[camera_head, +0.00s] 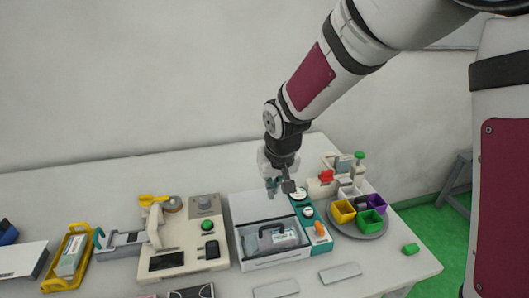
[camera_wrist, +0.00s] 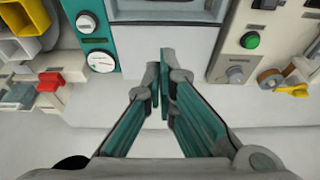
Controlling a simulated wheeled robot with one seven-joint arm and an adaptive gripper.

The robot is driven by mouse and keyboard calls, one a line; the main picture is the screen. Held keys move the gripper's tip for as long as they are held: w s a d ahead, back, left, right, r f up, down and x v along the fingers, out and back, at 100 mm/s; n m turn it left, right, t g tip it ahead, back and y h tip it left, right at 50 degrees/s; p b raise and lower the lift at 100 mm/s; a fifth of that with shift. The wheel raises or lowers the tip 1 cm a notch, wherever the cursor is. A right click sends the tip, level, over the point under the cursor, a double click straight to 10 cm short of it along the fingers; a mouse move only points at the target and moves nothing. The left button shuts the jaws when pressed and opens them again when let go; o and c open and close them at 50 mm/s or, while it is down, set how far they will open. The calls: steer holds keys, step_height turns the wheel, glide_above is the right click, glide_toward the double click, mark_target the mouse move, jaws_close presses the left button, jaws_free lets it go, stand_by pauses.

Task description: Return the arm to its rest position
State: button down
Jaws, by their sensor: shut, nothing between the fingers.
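My arm reaches in from the upper right in the head view. My gripper (camera_head: 281,187) hangs fingers down over the back of the white open-topped machine (camera_head: 240,210). In the wrist view my gripper (camera_wrist: 163,80) has its teal fingers together at the tips, with nothing between them. The grey-white machine (camera_wrist: 135,45) lies just beyond the fingertips there. A grey cartridge-like block (camera_head: 278,238) sits in the machine's front opening in the head view.
A teal gauge panel (camera_head: 304,213) stands right of the machine, then a round tray (camera_head: 372,233) with coloured bins. A beige control unit (camera_head: 206,262) and a yellow tray (camera_head: 75,229) are to the left. Flat grey plates (camera_head: 341,272) lie in front. The wall is behind.

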steer(key=s+d+r+m+h, duration=0.1)
steer(key=s+d+r, duration=0.9)
steer(key=s+r, duration=0.15)
steer(key=s+d+r, duration=0.2)
steer(key=s, duration=0.5)
steer(key=s+d+r+m+t, duration=0.1)
steer(key=s+d+r, duration=0.1)
steer(key=s, duration=0.6)
steer(key=shift+d, duration=0.3)
steer(key=shift+a, duration=0.1)
steer(key=shift+a, duration=0.35)
steer(key=shift+s+a, duration=0.1)
